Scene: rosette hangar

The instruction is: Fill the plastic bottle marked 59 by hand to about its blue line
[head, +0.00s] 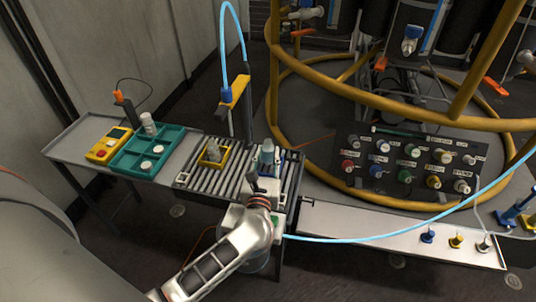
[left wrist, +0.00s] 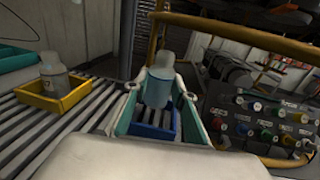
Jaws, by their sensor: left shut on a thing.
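A pale bottle with a bluish lower part (head: 267,157) stands upright at the right end of the roller table. In the left wrist view the bottle (left wrist: 158,85) is between the teal-padded fingers of my left gripper (left wrist: 160,100), which is shut on it. In the head view the left gripper (head: 266,172) reaches it from the front. A blue holder (left wrist: 154,131) shows below the bottle. No number can be read on it, and I cannot make out its line. A second bottle (head: 214,151) stands in a yellow tray (head: 205,164) to the left. My right gripper is out of view.
A teal tray (head: 129,167) with white items and a yellow device (head: 103,154) lie left. A valve panel (head: 410,165) and yellow rails (head: 375,100) stand right.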

